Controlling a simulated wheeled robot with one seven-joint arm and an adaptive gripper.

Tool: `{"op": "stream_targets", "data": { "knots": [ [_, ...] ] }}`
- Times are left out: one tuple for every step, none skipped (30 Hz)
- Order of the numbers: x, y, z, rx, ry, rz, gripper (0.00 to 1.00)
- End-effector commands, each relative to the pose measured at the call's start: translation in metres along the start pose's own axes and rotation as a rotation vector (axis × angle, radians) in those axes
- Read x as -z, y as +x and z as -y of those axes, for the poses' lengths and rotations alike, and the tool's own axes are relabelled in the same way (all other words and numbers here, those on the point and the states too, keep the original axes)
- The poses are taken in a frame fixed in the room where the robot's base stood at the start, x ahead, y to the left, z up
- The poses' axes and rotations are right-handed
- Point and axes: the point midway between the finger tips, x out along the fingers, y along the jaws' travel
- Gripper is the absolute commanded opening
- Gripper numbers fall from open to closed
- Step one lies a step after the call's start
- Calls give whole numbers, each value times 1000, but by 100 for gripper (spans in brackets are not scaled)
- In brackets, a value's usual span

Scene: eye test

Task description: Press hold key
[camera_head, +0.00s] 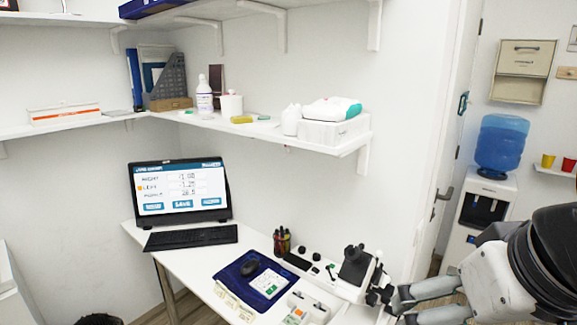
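No key labelled hold can be read in this view. A black and white desktop instrument (356,266) stands at the right end of the white desk. A small pale device (297,315) with green and orange marks lies at the desk's front, partly cut off by the bottom edge. A monitor (180,189) shows a form with several blue buttons; most of its text is too small to read. My gripper (405,306) comes in from the right, its two grey fingers apart and pointing left, near the instrument. Nothing shows between them. I cannot tell whether they touch the instrument.
On the desk (205,262) are a black keyboard (190,237), a dark blue mat (236,280) with a mouse (250,267), and a pen holder (282,241). A wall shelf (338,142) hangs above. A water dispenser (484,205) stands back right.

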Motion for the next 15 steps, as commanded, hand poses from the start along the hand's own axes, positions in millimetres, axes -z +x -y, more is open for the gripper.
{"op": "stream_targets", "data": {
  "knots": [
    [0, 0, 0, 0, 0, 0, 100],
    [0, 0, 0, 0, 0, 0, 100],
    [0, 0, 0, 0, 0, 0, 95],
    [0, 0, 0, 0, 0, 0, 89],
    [0, 0, 0, 0, 0, 0, 82],
    [0, 0, 0, 0, 0, 0, 73],
    [0, 0, 0, 0, 0, 0, 66],
    [0, 0, 0, 0, 0, 0, 59],
    [0, 0, 0, 0, 0, 0, 50],
    [0, 0, 0, 0, 0, 0, 43],
    [0, 0, 0, 0, 0, 0, 37],
    [0, 0, 0, 0, 0, 0, 27],
    [0, 0, 0, 0, 0, 0, 21],
    [0, 0, 0, 0, 0, 0, 14],
    [0, 0, 0, 0, 0, 0, 5]
  ]
}}
